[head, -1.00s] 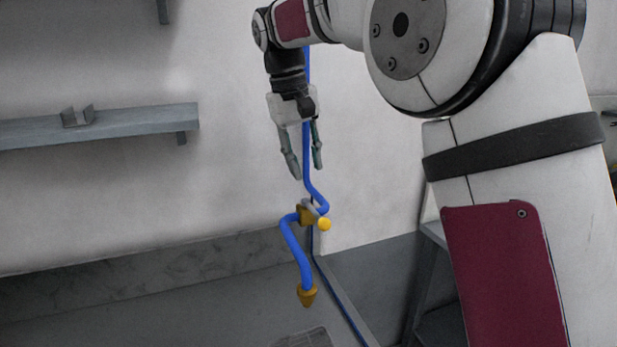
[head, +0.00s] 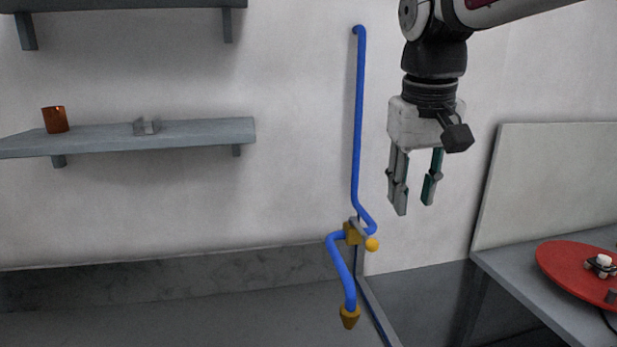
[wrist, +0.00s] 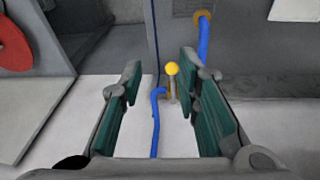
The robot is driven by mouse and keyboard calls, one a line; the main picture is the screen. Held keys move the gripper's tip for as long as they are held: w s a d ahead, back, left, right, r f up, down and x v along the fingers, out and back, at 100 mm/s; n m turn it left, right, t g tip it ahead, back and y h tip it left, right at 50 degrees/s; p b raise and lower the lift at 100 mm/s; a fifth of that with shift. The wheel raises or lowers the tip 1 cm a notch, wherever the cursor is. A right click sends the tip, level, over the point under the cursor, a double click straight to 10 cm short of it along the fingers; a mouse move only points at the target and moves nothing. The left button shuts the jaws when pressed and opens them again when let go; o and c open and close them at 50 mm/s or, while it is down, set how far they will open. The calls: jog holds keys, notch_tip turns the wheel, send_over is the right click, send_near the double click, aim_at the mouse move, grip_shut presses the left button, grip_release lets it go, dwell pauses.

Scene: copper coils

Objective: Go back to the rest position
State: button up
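My gripper (head: 416,200) hangs pointing down in front of the white wall, at the upper right of the head view. Its two fingers are apart with nothing between them. In the wrist view, my gripper (wrist: 165,105) also shows its green finger pads spread wide. No copper coil can be made out clearly.
A blue pipe (head: 358,120) with a yellow-knobbed valve (head: 372,244) runs down the wall left of my gripper. A shelf (head: 200,132) holds an orange-brown cup (head: 55,119) and a small metal bracket (head: 146,127). A red disc (head: 575,268) lies on a grey table (head: 520,285) at right.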

jog(key=s+d+f+t, duration=0.1)
jog(key=s+f, duration=0.3)
jog(key=s, duration=0.5)
jog(key=s+d+f+m+t, duration=0.1)
jog(key=s+d+f+t, duration=0.1)
jog(key=s+f, duration=0.3)
jog(key=s, duration=0.4)
jog(key=shift+d+y, duration=0.2)
jog(key=shift+y, duration=0.2)
